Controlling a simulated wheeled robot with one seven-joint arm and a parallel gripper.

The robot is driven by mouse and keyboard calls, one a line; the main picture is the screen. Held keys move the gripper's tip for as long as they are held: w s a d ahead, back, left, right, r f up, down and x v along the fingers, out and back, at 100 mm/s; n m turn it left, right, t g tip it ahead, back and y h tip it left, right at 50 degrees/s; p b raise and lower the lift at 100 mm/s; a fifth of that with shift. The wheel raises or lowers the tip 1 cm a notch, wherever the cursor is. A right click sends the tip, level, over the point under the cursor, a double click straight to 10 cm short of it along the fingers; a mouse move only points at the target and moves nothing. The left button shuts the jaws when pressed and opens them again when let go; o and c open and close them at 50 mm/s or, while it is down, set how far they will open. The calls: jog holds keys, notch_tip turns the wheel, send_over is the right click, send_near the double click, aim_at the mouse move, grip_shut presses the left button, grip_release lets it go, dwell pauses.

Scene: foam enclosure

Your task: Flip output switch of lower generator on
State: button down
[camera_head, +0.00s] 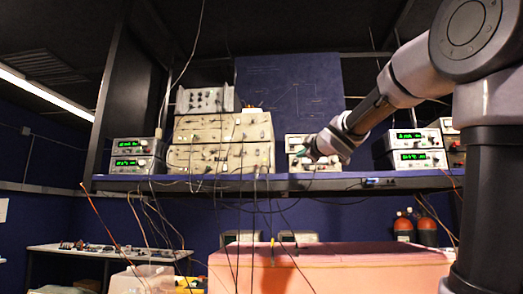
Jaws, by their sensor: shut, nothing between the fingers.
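A stack of two small pale instruments stands on the shelf right of centre. I take the bottom box (316,165) to be the lower generator and the top one (294,141) the upper generator. My arm reaches in from the right, and my gripper (309,150) is in front of this stack, covering much of its right side. The gripper is shut and empty. I cannot tell whether it touches a panel. The output switch is too small or hidden to make out, and its position cannot be told.
The shelf (230,184) also holds a large beige rack (217,157) left of the stack. Power supplies with green displays stand at far left (127,165) and right (415,161). Loose cables hang in front. A pink foam block (340,262) lies below.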

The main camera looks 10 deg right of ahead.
jog(key=w+a+r+n+g+y, duration=0.1)
jog(key=w+a+r+n+y, duration=0.3)
jog(key=a+n+y, duration=0.3)
jog(key=shift+n+g+y, duration=0.3)
jog(key=shift+n, duration=2.6)
send_near(253, 150)
jog(key=x, duration=0.3)
jog(key=shift+w+a+f, duration=0.1)
jog(key=shift+a, duration=0.4)
jog(key=shift+w+d, duration=0.15)
jog(key=shift+w, duration=0.45)
